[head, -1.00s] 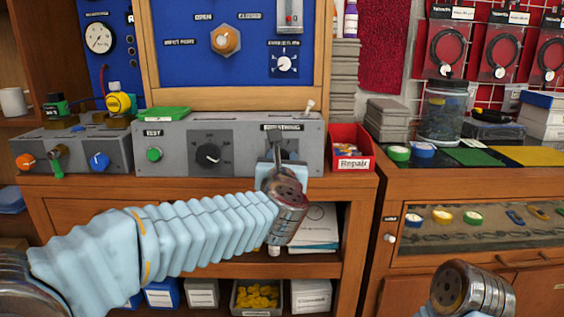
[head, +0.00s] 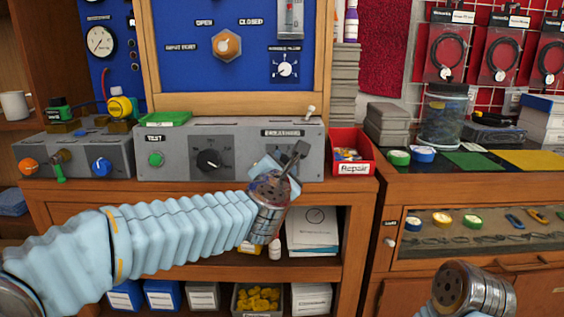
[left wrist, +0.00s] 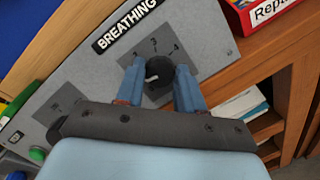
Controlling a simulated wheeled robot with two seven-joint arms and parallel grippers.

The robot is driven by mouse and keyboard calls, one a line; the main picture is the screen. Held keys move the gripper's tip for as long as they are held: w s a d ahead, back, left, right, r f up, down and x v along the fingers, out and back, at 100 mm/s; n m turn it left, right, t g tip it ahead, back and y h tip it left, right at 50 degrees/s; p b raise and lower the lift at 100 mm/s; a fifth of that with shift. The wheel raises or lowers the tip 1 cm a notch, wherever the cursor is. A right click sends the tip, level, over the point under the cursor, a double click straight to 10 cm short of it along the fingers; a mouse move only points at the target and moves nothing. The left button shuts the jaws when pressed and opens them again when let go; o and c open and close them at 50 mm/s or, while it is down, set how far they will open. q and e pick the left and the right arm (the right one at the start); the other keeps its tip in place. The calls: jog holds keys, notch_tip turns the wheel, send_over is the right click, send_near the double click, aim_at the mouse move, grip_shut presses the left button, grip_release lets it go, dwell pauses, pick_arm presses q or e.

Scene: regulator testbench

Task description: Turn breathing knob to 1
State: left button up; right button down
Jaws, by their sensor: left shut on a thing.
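The breathing knob (left wrist: 158,72) is a dark round dial on the grey box's front, under a black BREATHING label (left wrist: 128,25). My left gripper (left wrist: 159,85) is shut on it, one blue finger on each side, as the left wrist view shows. A pale pointer mark on the knob faces left, toward the left finger. The figures 3 and 4 show above the knob; the 1 is not visible.
The grey box (head: 235,135) also bears a TEST button (head: 156,158) and another dark dial (head: 208,160). A red Repair bin (head: 350,152) stands just right of the box. A small toggle (head: 310,112) stands on the box's top right.

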pick_arm(q)
jog(key=shift+m, duration=0.3)
jog(key=o, duration=1)
jog(key=shift+o, duration=0.2)
jog(key=s+a+b, duration=0.1)
jog(key=s+a, duration=0.1)
jog(key=s, duration=1.1)
jog(key=shift+s+r, duration=0.3)
jog(key=shift+r, duration=0.1)
